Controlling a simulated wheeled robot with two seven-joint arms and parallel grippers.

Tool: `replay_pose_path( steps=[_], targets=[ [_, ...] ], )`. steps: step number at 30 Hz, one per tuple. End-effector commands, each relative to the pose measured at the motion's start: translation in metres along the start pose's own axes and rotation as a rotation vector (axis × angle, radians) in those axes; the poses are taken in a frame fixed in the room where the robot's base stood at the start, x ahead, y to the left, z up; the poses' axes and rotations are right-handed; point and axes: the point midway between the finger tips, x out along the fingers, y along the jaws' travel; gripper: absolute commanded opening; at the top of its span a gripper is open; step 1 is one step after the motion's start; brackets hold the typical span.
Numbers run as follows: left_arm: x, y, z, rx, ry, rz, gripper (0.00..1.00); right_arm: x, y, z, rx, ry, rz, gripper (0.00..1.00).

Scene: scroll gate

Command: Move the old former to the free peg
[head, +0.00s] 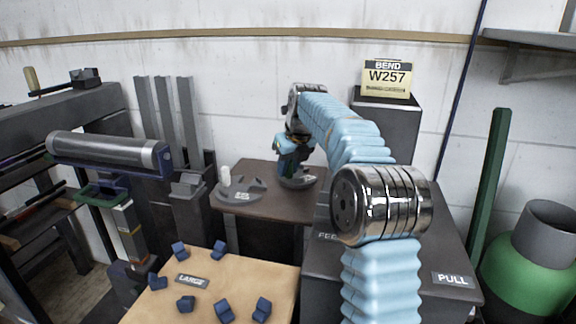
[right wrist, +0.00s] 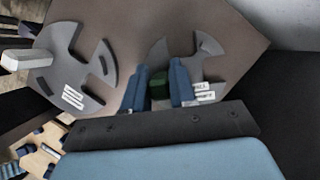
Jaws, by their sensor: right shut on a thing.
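My right gripper (head: 291,168) is over the brown bench (head: 262,171), pointing down. In the right wrist view its two blue fingers (right wrist: 159,90) are shut on a dark green grip (right wrist: 160,83) at a grey, slotted former (right wrist: 212,68) with a white label. In the head view this former (head: 300,183) shows partly below the gripper; I cannot tell whether it touches the bench. A second grey former (head: 246,192) lies to its left, also labelled (right wrist: 75,70). A white upright post (head: 226,177) stands at its left side. My left gripper is not in view.
A light wooden table (head: 245,285) in front holds several small blue blocks and a "LARGE" label (head: 192,281). A roller machine (head: 110,150) stands at left. A dark cabinet (head: 440,255) marked "PULL" and a green cylinder (head: 525,275) are at right. A "BEND W257" sign (head: 387,78) stands behind.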

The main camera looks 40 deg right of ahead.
Motion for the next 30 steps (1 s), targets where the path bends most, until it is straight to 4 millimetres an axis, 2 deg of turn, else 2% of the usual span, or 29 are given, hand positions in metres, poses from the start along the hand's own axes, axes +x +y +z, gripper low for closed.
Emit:
replay_pose_path(
  steps=[25, 26, 30],
  targets=[
    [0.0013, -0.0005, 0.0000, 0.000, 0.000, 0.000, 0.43, 0.0033, -0.0002, -0.0011, 0.000, -0.003, 0.000, 0.00],
    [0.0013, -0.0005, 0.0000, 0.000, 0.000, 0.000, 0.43, 0.0033, -0.0002, -0.0011, 0.000, -0.003, 0.000, 0.27],
    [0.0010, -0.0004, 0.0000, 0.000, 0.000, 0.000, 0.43, 0.0033, -0.0002, -0.0011, 0.000, -0.002, 0.000, 0.49]
  ],
)
